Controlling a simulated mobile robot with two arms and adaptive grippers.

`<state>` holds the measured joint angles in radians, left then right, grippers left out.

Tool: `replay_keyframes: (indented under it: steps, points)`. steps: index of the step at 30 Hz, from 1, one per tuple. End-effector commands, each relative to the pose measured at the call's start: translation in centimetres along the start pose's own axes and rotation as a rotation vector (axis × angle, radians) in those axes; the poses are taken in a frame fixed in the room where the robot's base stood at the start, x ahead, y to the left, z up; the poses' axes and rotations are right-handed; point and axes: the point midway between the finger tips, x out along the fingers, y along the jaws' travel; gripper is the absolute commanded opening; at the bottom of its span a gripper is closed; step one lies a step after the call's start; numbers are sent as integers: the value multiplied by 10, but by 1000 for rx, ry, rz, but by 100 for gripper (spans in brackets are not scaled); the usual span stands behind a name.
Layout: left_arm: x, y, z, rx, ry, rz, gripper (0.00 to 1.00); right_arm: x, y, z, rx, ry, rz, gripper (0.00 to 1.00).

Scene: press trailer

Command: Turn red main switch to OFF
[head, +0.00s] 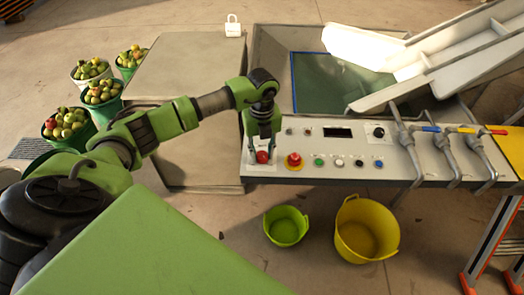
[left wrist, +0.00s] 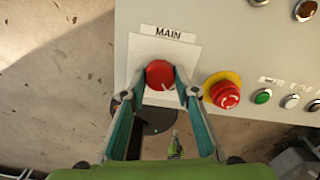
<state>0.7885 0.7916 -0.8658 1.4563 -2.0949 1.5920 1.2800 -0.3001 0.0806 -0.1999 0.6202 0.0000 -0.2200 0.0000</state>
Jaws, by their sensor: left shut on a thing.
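The red main switch (left wrist: 159,73) is a round red knob on a white plate under the label "MAIN" (left wrist: 167,33) in the left wrist view. In the head view the red main switch (head: 262,157) sits at the left end of the grey control panel (head: 390,158). My left gripper (head: 263,146) points down at the panel. In the left wrist view its two fingers (left wrist: 160,92) stand on either side of the knob and are shut on it. The knob's lower side and the switch position marks are hidden or too small to read. My right gripper is not in view.
A red emergency stop button on a yellow ring (head: 294,161) sits just right of the switch. Several small buttons and a black knob (head: 379,131) lie farther right. Grey valve levers (head: 445,146) cross the panel's right part. Green (head: 286,226) and yellow (head: 363,229) buckets stand below.

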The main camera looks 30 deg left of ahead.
Motion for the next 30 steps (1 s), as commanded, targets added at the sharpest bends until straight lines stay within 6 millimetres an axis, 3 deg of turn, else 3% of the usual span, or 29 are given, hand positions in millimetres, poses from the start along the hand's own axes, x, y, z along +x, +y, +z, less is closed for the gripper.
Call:
replay_keyframes:
  steps: [10,26,27,28,30]
  points:
    - [-2,0,2,-129,-5,-2,7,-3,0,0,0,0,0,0]
    - [-2,0,2,-149,-5,-3,7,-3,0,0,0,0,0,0]
    - [-2,0,2,-149,-5,-3,39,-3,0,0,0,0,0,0]
    - [-2,0,2,-149,-5,-3,45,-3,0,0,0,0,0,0]
    - [-1,0,2,-148,-4,-2,45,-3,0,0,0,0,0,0]
